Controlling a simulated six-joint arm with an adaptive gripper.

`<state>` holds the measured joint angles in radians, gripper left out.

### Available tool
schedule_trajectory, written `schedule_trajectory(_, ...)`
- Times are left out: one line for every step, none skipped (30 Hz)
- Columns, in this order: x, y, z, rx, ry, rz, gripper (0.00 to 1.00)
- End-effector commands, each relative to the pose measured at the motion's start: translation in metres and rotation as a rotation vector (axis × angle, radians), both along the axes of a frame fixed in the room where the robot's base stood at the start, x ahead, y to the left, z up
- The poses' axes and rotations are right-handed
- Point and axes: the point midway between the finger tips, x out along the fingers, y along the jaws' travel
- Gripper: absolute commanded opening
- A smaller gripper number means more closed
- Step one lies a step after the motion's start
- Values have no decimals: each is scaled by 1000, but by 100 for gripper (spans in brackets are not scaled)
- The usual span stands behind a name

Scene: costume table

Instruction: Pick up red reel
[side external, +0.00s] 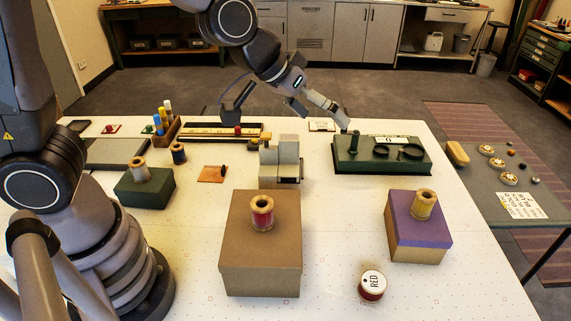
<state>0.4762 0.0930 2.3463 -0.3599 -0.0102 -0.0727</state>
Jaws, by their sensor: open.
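A reel wound with dark red thread (372,285) stands at the front right of the white table, with the word RED on its pale top. Another reel, with reddish thread and wooden ends (262,212), stands upright on a brown box (260,270). My gripper (325,112) is open at the back of the table, beside a green-based device (350,160). It is well behind and above both reels and touches neither. Its fingers are small here, and the gap between them is hard to make out.
A grey block-shaped device (280,160) stands mid-table.

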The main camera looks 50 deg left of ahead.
Motion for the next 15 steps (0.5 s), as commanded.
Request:
schedule_trajectory(8,-24,-25,0,0,-4,89)
schedule_trajectory(13,-35,-38,-2,-10,1,89)
schedule_trajectory(17,-50,-55,-2,-24,8,89)
schedule_trajectory(20,-61,-69,0,-36,13,89)
schedule_trajectory(22,-71,-83,5,-49,19,89)
schedule_trajectory(22,-84,-102,12,-68,27,89)
schedule_trajectory(22,-93,-117,20,-84,31,89)
schedule_trajectory(21,-101,-132,30,-103,34,89)
schedule_trajectory(17,-110,-152,46,-128,38,89)
schedule_trajectory(14,-116,-166,57,-151,40,89)
schedule_trajectory(10,-122,-181,72,-174,41,89)
schedule_trajectory(4,-127,-199,91,-206,41,89)
schedule_trajectory(0,-131,-212,104,-231,38,89)
schedule_trajectory(-5,-133,-223,118,-257,36,89)
schedule_trajectory(-12,-135,-237,136,-290,31,89)
